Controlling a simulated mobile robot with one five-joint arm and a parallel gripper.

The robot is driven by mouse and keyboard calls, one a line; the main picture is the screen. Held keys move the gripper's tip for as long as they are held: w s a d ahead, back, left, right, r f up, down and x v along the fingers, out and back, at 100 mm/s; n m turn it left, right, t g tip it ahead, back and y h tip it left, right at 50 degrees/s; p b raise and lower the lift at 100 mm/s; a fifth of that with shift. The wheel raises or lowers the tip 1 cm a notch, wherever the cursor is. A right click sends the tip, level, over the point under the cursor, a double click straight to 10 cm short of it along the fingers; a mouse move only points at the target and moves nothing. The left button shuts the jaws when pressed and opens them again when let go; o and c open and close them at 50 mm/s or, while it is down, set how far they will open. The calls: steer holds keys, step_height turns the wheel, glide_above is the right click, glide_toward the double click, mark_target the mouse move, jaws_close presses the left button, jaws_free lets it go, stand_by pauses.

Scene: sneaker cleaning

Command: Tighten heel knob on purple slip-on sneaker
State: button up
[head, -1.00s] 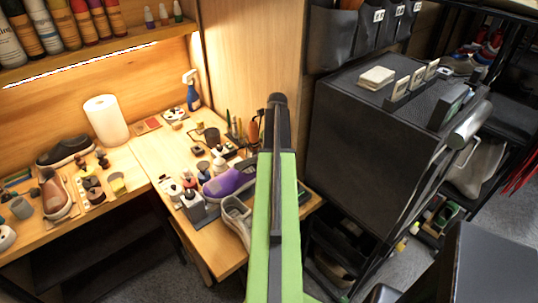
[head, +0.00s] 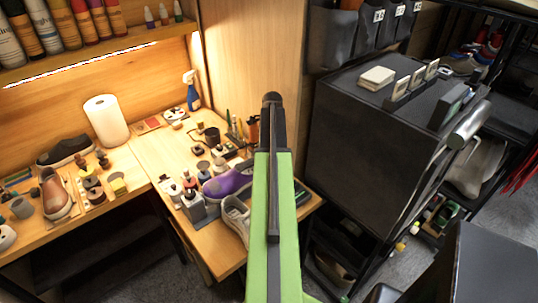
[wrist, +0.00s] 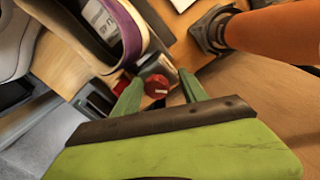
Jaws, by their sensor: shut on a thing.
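The purple slip-on sneaker (head: 230,183) rests on the wooden bench in the head view, partly behind my green arm. In the wrist view its purple collar and pale sole edge (wrist: 128,30) fill the upper left. A red heel knob (wrist: 157,86) sits just beyond the sole, between the two green fingers of my gripper (wrist: 156,77). My gripper is shut on this knob. A second small red part (wrist: 125,76) shows by the left fingertip. In the head view my arm hides the gripper and knob.
An orange cylinder with a dark collar (wrist: 270,30) lies close to the right of my fingers. A grey sneaker (head: 236,216) stands in front of the purple one. Small bottles and tools crowd the bench. A black cabinet (head: 365,150) stands right of my arm.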

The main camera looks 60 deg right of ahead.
steer(key=n, duration=0.4)
steer(key=shift+a, duration=0.1)
steer(key=n, duration=0.5)
steer(key=shift+h, duration=0.4)
steer(key=c, duration=0.8)
steer(key=m, duration=0.3)
steer(key=shift+m, duration=0.4)
steer(key=shift+c, duration=0.6)
steer(key=shift+s, duration=0.1)
steer(key=shift+o, duration=0.2)
steer(key=shift+m+y, duration=0.3)
steer(key=shift+m, duration=0.8)
steer(key=shift+o, duration=0.3)
steer(key=shift+m, duration=1.1)
steer(key=shift+s, duration=0.1)
